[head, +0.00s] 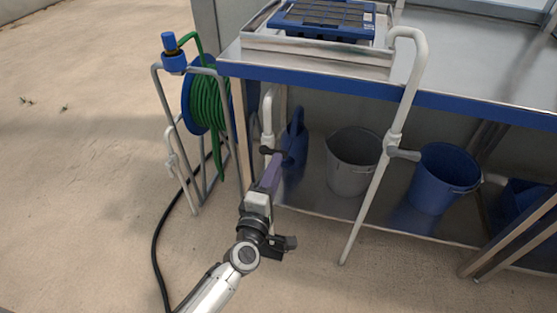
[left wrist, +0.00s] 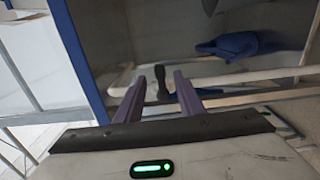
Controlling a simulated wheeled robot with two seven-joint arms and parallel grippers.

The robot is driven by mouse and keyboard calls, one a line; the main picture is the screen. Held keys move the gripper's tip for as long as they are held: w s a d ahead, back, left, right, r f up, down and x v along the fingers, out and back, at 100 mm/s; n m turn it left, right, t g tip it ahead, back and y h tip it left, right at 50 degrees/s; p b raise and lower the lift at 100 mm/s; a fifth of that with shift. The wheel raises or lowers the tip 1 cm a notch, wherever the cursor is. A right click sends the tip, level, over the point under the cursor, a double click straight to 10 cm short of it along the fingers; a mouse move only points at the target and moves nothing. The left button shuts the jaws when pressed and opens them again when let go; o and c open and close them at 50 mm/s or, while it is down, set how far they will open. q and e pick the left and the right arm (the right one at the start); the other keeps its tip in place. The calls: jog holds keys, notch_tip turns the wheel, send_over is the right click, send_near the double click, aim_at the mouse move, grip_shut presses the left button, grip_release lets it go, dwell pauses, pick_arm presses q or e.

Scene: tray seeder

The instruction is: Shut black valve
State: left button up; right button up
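The black valve handle (head: 269,151) sits on a white standpipe (head: 267,112) at the front left of the bench. My left gripper (head: 272,166) reaches up to it from below, its purple fingertips close to the handle. In the left wrist view the purple fingers (left wrist: 160,86) are apart, and the black handle (left wrist: 160,77) shows between them near their tips. I cannot tell whether either finger touches it. My right gripper is in neither view.
A green hose reel (head: 208,103) stands left of the bench; its black hose (head: 157,250) lies on the floor. A white pipe (head: 376,190) with a grey handle (head: 404,154) stands to the right. A grey bucket (head: 347,172) and blue bucket (head: 434,187) occupy the lower shelf.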

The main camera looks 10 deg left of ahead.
pick_arm(q)
jog(key=s, duration=0.7)
jog(key=shift+a+p, duration=0.15)
jog(key=shift+p, duration=0.3)
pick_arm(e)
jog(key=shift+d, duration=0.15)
pick_arm(q)
jog(key=shift+w, duration=0.1)
